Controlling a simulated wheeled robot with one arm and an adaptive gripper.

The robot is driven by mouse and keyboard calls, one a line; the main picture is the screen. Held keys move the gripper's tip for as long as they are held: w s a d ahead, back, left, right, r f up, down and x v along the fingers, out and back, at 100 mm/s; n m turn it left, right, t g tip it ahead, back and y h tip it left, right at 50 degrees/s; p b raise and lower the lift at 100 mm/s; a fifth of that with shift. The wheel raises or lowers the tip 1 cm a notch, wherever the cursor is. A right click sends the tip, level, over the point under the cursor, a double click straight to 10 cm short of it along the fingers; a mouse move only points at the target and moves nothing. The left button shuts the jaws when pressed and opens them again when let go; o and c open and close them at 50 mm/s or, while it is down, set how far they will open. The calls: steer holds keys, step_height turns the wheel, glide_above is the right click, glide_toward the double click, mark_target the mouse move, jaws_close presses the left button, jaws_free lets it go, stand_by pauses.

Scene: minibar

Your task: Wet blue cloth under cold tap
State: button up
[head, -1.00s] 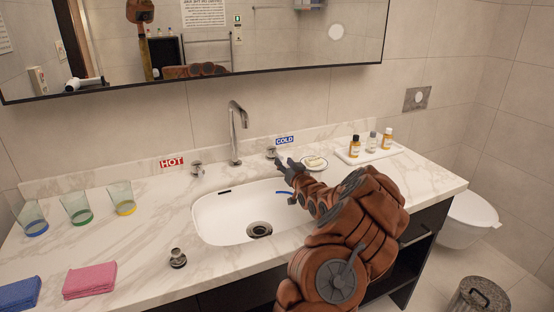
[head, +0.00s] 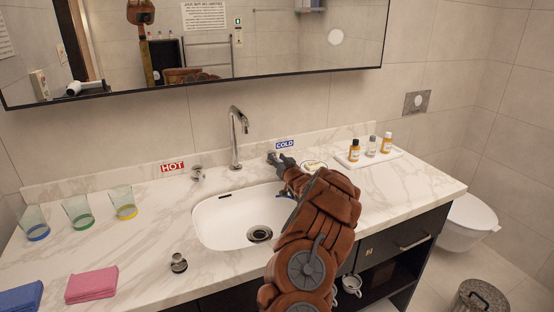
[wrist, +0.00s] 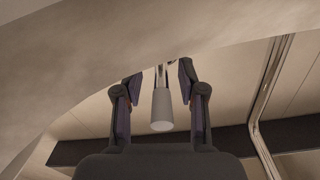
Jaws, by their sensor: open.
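The blue cloth (head: 22,296) lies folded on the counter at the lower left, partly cut off by the picture edge. The chrome spout (head: 238,135) rises behind the white sink (head: 222,225), with no water visible. My gripper (head: 277,160) is at the cold tap, just below the COLD label (head: 285,144), and largely hides its knob. In the wrist view my gripper (wrist: 158,75) is open, with a pale cylinder (wrist: 162,108), apparently the cold knob, between its fingers. I cannot tell whether they touch it.
A pink cloth (head: 92,284) lies beside the blue one. Several glasses stand at the left. The hot knob (head: 197,174) is left of the spout. A soap dish (head: 313,165) is close right of my gripper, and a bottle tray (head: 370,157) stands farther right.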

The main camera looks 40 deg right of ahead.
steer(key=shift+c, duration=0.2)
jaws_close()
stand_by(0.6)
